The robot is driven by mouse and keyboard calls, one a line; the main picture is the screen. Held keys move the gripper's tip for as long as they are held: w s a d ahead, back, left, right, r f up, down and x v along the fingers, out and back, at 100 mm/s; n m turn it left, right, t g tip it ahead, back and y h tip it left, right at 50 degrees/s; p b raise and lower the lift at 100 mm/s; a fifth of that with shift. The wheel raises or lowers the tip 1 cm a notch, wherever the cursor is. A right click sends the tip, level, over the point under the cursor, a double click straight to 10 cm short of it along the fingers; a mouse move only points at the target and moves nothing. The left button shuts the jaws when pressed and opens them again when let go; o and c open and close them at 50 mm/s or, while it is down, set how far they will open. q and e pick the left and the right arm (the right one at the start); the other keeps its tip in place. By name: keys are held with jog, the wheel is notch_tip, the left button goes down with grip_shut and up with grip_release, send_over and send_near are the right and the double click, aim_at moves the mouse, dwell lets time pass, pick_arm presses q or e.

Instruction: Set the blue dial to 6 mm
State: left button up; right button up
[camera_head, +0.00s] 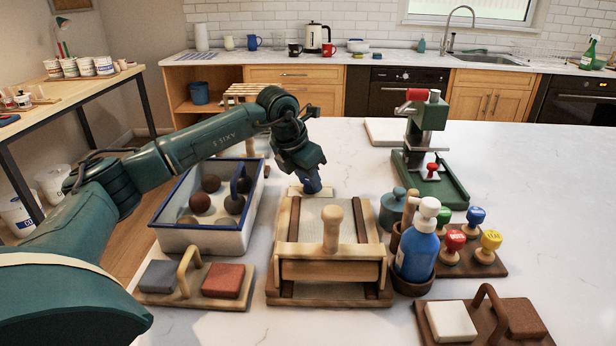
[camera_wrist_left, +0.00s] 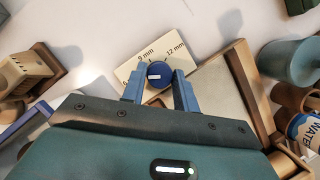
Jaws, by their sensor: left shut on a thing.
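The blue dial (camera_wrist_left: 161,72) sits on a cream plate (camera_wrist_left: 133,67) marked 9 mm and 12 mm; a third label at the left, starting with 6, is partly hidden by a finger. A white line on the dial points toward the left, at the side of that third label; its exact reading cannot be told. My left gripper (camera_wrist_left: 159,78) is shut on the dial, one blue finger on each side. In the head view, my left gripper (camera_head: 311,181) reaches down at the plate (camera_head: 296,191), behind the wooden slab roller (camera_head: 330,270). My right gripper is out of view.
A blue-rimmed tray (camera_head: 200,240) with dark balls stands left of the roller. A blue bottle (camera_head: 418,250), a teal jar (camera_head: 393,208) and several coloured stamps (camera_head: 474,240) stand at the right. A green press (camera_head: 430,150) is behind; the far right tabletop is clear.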

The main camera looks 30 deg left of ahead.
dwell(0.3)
pick_arm(q)
jog(key=o, duration=1)
jog(key=shift+c, duration=0.2)
jog(key=shift+r, duration=0.1)
jog(key=v, duration=1.3)
jog(key=shift+s+d, duration=0.1)
